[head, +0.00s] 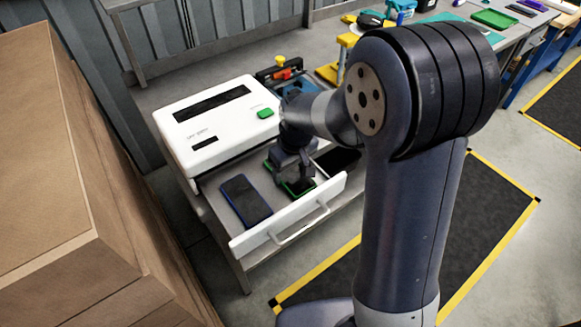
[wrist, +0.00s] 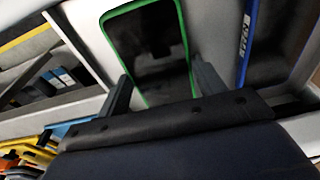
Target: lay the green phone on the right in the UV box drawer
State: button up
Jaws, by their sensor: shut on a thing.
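The white UV box (head: 218,122) stands on the bench with its drawer (head: 290,218) pulled out. The green phone (head: 299,187), dark with a green rim, is at the right part of the drawer, partly hidden by my gripper (head: 292,178). In the wrist view the green phone (wrist: 148,48) lies between my two fingers (wrist: 163,88), which are shut on its sides. I cannot tell whether it touches the drawer floor. A blue-rimmed phone (head: 245,199) lies in the left part of the drawer, apart from the green one; it also shows in the wrist view (wrist: 285,45).
A dark flat thing (head: 338,160) is right of my gripper; I cannot tell whether it is in the drawer. A green button (head: 265,113) is on the box top. Large cartons (head: 60,190) fill the left.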

jog(key=shift+f, duration=0.15)
dwell(0.3)
jog(key=o, duration=1.2)
jog(key=shift+c, duration=0.2)
notch_tip(320, 180, up, 11)
jog(key=s+d, duration=0.1)
jog(key=shift+s+f+b, duration=0.15)
jog(key=shift+s+b, duration=0.05)
jog(key=shift+b, duration=0.2)
jog(key=shift+f, duration=0.1)
jog(key=f, duration=0.3)
jog(key=w+f, duration=0.1)
jog(key=f, duration=0.3)
jog(key=a+f, duration=0.1)
jog(key=f, duration=0.2)
jog(key=shift+w+f, duration=0.15)
jog(key=shift+f, duration=0.05)
jog(key=shift+r+p, duration=0.1)
jog(key=shift+p, duration=0.3)
